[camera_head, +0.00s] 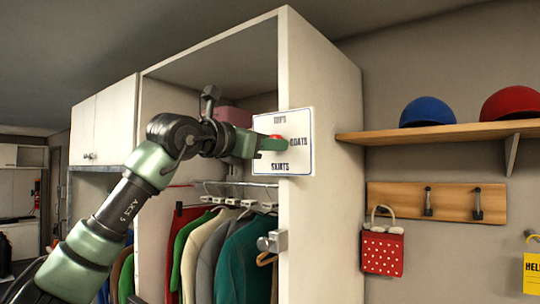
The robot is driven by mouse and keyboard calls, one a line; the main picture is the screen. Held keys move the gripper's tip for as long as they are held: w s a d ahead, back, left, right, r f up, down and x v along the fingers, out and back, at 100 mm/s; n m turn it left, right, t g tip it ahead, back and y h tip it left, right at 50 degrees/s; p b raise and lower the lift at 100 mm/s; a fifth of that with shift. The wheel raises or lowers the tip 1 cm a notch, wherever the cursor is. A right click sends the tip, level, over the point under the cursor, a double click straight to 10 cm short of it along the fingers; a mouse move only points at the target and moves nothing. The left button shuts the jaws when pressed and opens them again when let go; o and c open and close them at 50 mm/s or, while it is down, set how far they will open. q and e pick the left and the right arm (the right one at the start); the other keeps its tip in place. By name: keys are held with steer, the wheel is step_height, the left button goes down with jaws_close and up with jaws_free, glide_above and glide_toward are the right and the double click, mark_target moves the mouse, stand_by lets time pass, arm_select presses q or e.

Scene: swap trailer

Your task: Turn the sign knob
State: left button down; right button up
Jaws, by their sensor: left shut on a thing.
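A white sign (299,161) with a blue border is fixed at the front edge of the wardrobe's side panel. It reads "COATS" on its right and "SKIRTS" at its bottom; the top word is hard to read. A small red part of the knob (276,137) shows at the sign's middle. My left gripper (273,143) reaches in from the left and is shut on the knob. It hides most of the knob, the sign's left side and which way the knob points. My right gripper is out of view.
Below the sign, several garments hang from a rail (235,184) in the open wardrobe (325,200). A metal fitting (273,241) sticks out at the panel's edge. On the right are a shelf (440,132) with blue and red caps, a hook board (400,198) and a red dotted bag (383,252).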

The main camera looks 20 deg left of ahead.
arm_select(q)
steer(key=shift+d+f+n+t+y+b, duration=0.1)
steer(key=shift+n+y+b, duration=0.3)
steer(key=shift+n+b, duration=3.35)
steer(key=shift+a+n+t+y+b, duration=0.1)
steer(key=shift+n+y+b, duration=0.45)
steer(key=shift+n, duration=6.3)
steer(key=shift+d+f+n+t+y+b, duration=0.1)
steer(key=shift+n+y+b, duration=0.15)
steer(key=shift+n+b, duration=3.55)
steer(key=n+p, duration=0.3)
steer(key=c, duration=1)
jaws_free()
steer(key=shift+o, duration=0.2)
